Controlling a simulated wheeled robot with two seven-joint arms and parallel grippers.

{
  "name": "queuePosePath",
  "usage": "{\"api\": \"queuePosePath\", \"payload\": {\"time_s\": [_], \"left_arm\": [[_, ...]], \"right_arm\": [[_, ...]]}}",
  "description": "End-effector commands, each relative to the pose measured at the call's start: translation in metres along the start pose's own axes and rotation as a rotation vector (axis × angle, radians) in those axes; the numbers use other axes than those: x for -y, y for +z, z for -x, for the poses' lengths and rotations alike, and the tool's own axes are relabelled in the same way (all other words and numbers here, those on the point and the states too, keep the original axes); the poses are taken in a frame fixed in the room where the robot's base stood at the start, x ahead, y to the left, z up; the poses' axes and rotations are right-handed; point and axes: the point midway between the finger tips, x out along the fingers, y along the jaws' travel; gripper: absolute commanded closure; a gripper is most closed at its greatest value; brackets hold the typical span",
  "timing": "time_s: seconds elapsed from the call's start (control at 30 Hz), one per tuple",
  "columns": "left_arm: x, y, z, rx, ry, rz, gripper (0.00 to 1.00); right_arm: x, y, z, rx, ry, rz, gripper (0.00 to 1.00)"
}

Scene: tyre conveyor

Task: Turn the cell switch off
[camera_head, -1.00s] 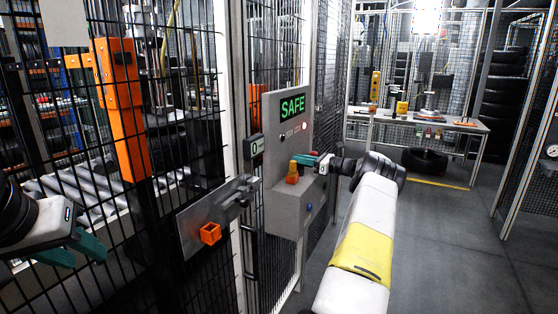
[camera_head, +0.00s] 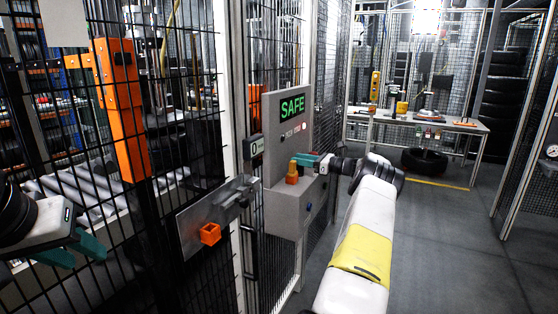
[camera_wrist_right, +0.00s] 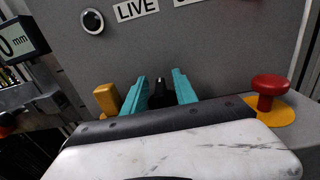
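The grey control box (camera_head: 285,210) stands beside the mesh fence, with a green SAFE display (camera_head: 292,105) above it. In the right wrist view, a black switch knob (camera_wrist_right: 160,94) stands on the box, upright between the teal fingers of my right gripper (camera_wrist_right: 160,88). The fingers are apart, one on each side of the knob; I cannot tell if they touch it. In the head view my right gripper (camera_head: 312,161) is at the box top, and the knob is hidden there. My left gripper (camera_head: 78,250) is open and empty at the far left.
A yellow-orange part (camera_wrist_right: 107,98) stands close left of the fingers. A red mushroom button (camera_wrist_right: 270,88) on a yellow base is to the right. A metal latch plate with an orange block (camera_head: 210,233) is on the fence.

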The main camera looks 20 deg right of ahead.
Motion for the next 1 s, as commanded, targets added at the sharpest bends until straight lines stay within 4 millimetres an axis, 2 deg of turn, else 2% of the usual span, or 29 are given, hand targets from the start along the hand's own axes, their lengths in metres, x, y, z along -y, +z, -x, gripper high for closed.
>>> {"api": "queuePosePath", "payload": {"time_s": [0.13, 0.4, 0.5, 0.63, 1.0], "left_arm": [[0.0, 0.0, 0.0, 0.0, 0.0, 0.0, 0.64], [0.0, 0.0, 0.0, 0.0, 0.0, 0.0, 0.64], [0.0, 0.0, 0.0, 0.0, 0.0, 0.0, 0.64], [0.0, 0.0, 0.0, 0.0, 0.0, 0.0, 0.64], [0.0, 0.0, 0.0, 0.0, 0.0, 0.0, 0.64]], "right_arm": [[0.001, 0.0, 0.014, 0.0, -0.002, 0.0, 0.65], [0.001, 0.0, 0.06, 0.0, -0.003, 0.0, 0.65], [0.001, 0.0, 0.071, 0.0, -0.001, 0.0, 0.65], [0.0, 0.0, 0.078, 0.0, -0.001, 0.0, 0.65], [0.0, 0.0, 0.078, 0.0, 0.0, 0.0, 0.65]]}}
